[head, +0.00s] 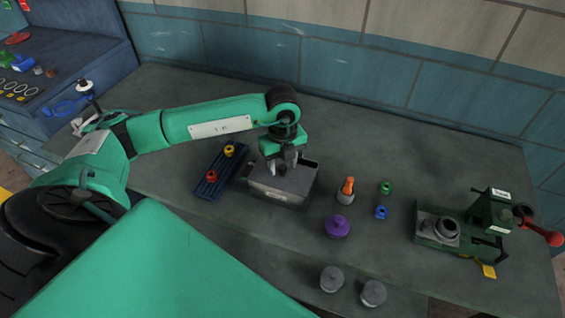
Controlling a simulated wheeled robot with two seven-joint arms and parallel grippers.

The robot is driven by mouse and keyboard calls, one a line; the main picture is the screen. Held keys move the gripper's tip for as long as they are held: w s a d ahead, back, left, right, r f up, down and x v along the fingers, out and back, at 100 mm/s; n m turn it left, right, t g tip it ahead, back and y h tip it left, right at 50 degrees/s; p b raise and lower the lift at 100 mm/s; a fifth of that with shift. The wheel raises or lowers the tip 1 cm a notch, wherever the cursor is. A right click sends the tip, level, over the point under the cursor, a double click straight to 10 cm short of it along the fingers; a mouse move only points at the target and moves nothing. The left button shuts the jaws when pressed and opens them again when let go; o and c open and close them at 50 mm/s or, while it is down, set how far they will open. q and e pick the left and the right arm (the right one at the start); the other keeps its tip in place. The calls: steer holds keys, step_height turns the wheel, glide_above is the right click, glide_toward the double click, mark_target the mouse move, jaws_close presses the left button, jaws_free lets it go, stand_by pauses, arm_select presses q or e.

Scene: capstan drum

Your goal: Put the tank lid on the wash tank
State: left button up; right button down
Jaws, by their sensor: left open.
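The wash tank (273,194) is a grey rectangular box with a small pale label on its front, standing near the middle of the bench. A flat grey plate that looks like the tank lid (292,183) lies across much of its top. A dark gap shows at the back right of the tank's top. My left gripper (284,166) points down just above the plate with its fingers apart. The fingers hide the plate's middle, and I cannot tell whether they touch it or a handle there. My right gripper is not in view.
A dark blue rack (222,171) with red and yellow pieces lies left of the tank. An orange-topped bottle (346,189), a purple knob-like piece (337,227) and green and blue pieces stand to the right. A green press (462,230) stands at far right. Two grey weights (332,279) sit near the front edge.

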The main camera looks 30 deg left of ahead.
mark_target(283, 166)
arm_select(q)
steer(key=shift+r, duration=0.15)
step_height(283, 166, up, 12)
steer(key=b, duration=0.3)
stand_by(0.5)
